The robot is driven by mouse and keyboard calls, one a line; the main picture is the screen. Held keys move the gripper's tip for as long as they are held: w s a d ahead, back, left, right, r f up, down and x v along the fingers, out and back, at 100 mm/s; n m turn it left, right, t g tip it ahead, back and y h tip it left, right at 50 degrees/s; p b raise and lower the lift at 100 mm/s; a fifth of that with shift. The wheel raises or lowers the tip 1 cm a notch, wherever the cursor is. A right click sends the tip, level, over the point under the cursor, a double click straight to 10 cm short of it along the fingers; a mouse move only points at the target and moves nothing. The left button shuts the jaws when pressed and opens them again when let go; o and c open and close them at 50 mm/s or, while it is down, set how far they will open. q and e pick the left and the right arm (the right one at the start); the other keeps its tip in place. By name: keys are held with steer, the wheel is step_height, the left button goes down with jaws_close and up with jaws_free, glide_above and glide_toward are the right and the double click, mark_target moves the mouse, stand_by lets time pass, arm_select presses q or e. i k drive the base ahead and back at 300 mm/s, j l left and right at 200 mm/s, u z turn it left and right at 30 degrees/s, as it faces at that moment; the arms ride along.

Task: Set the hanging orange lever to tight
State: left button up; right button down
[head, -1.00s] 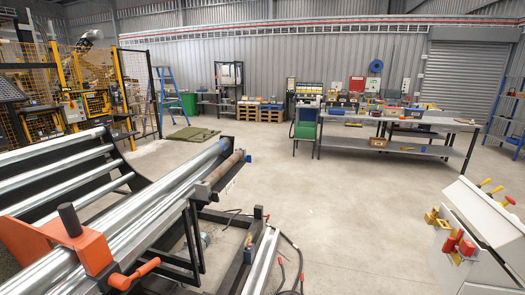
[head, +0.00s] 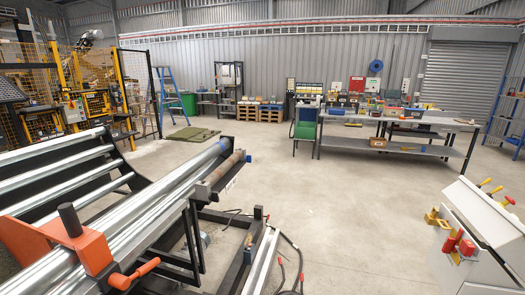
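An orange lever (head: 135,274) sticks out to the right from an orange bracket (head: 60,248) at the lower left of the head view. The bracket sits over the long metal rollers (head: 150,225) of a black-framed machine and carries a dark upright post (head: 70,219). The lever's handle slants up to the right at its end. No tight or loose marking can be read. Neither of my grippers shows in the head view.
A white cabinet (head: 480,235) with yellow and red handles stands at the lower right. A workbench (head: 400,119) with boxes and a green chair (head: 305,130) stand at the back. Cables lie on the floor beside the machine. The concrete floor (head: 340,210) in the middle is clear.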

mark_target(120, 281)
steer(key=u, duration=1.35)
steer(key=k+l, duration=0.25)
steer(key=k, duration=0.2)
